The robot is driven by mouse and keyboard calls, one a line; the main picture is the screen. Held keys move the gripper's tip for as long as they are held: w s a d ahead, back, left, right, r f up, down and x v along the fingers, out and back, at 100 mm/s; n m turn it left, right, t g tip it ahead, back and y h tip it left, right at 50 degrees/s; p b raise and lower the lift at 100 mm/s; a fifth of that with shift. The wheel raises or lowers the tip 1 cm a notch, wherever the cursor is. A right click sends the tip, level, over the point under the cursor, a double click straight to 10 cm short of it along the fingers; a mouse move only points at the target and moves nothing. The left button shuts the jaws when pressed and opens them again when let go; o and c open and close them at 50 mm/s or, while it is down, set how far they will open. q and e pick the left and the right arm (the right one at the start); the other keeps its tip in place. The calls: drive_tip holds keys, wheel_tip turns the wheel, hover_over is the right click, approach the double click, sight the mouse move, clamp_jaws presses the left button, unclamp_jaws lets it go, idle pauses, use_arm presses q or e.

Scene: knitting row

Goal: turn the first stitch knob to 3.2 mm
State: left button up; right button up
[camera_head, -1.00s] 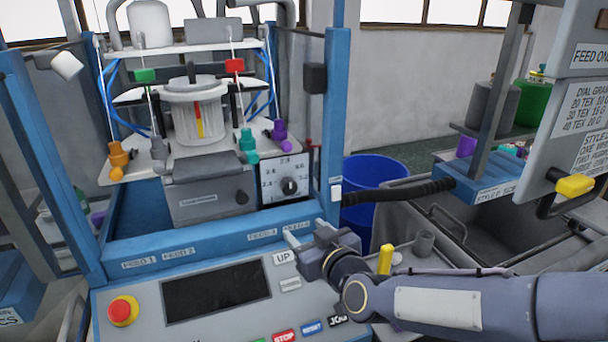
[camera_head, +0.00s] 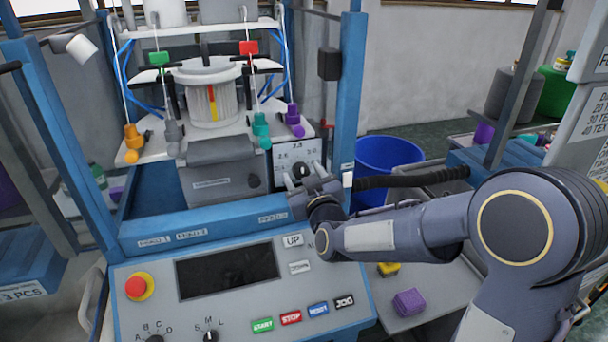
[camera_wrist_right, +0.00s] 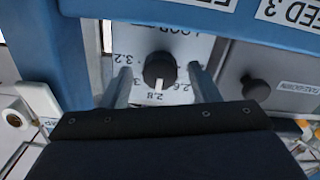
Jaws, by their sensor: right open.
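The stitch knob (camera_head: 301,170) is a black round knob on a white dial plate (camera_head: 283,156) at the right of the grey machine front. The right wrist view shows the knob (camera_wrist_right: 159,70) upside down, with its white pointer line toward the 2.8 mark; 3.2 and 2.6 are printed to either side. My right gripper (camera_head: 303,177) is open in front of the plate. In the wrist view its two fingers (camera_wrist_right: 164,84) stand apart on either side of the knob, with visible gaps; I cannot tell their depth against it. My left gripper is out of view.
A blue frame post (camera_head: 350,100) stands just right of the dial, with a black hose (camera_head: 415,178) beyond it. The control panel (camera_head: 225,310) with its red stop button (camera_head: 136,287) lies below my arm. A blue bin (camera_head: 388,157) stands behind.

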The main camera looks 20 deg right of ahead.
drive_tip(key=c, duration=1)
drive_tip(key=shift+o, duration=0.2)
drive_tip(key=shift+f+m+b, duration=0.15)
drive_tip(key=shift+m+b, duration=0.35)
drive_tip(key=shift+b, duration=0.35)
drive_tip(key=m+b, duration=0.5)
drive_tip(key=b, duration=0.1)
drive_tip(key=shift+f+m+b, duration=0.1)
drive_tip(key=shift+m+b, duration=0.2)
drive_tip(key=shift+m, duration=0.1)
drive_tip(key=m+b, duration=0.3)
drive_tip(key=m, duration=0.1)
drive_tip(key=m+b, duration=0.3)
drive_tip(key=m, duration=0.1)
drive_tip(key=shift+m, duration=0.4)
drive_tip(key=shift+r, duration=0.2)
drive_tip(key=o, duration=1)
drive_tip(key=shift+c, duration=0.2)
